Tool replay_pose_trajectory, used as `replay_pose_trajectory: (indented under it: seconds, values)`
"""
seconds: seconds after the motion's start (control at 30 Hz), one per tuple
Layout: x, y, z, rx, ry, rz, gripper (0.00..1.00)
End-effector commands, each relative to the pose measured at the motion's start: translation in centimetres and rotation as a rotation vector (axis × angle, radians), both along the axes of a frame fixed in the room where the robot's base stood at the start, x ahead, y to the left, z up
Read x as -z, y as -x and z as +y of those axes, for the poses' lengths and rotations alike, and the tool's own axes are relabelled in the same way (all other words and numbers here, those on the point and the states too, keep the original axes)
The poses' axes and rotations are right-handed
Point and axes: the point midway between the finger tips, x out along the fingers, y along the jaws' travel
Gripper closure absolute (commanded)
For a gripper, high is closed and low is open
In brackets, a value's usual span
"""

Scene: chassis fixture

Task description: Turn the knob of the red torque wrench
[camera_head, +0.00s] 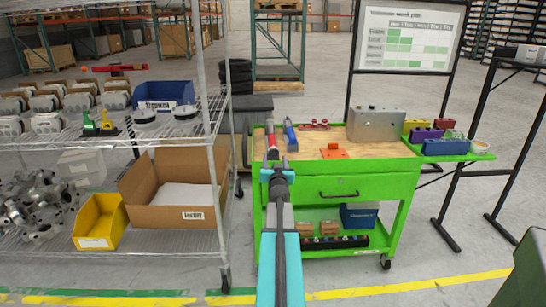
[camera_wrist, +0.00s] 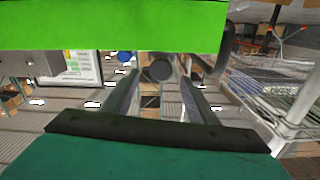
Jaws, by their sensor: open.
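The red torque wrench (camera_head: 271,139) stands near the left edge of the green cart's wooden top, with its near end partly hidden by my arm. A blue tool (camera_head: 290,136) is just right of it. My gripper (camera_head: 274,165) is at the cart's front left edge, in line with the red wrench. In the wrist view my gripper (camera_wrist: 160,95) is open, with a finger on each side. A dark round end (camera_wrist: 160,69) shows in line with the gap, apparently the wrench's knob; contact cannot be told. A blue round end (camera_wrist: 123,57) shows to its left.
The green cart (camera_head: 340,190) has a grey box (camera_head: 375,125) and an orange part (camera_head: 334,151) on top. Colored bins (camera_head: 446,146) sit on its right side. Floor is clear in front.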

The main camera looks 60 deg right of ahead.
Motion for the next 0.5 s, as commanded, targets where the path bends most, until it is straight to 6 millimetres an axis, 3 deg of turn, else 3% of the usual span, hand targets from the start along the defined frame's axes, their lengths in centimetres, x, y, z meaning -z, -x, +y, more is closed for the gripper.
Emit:
replay_pose_trajectory:
  seconds: [0.5]
  values:
    - [0.0,-2.5,-3.5,0.000,-0.001,-0.001,0.47]
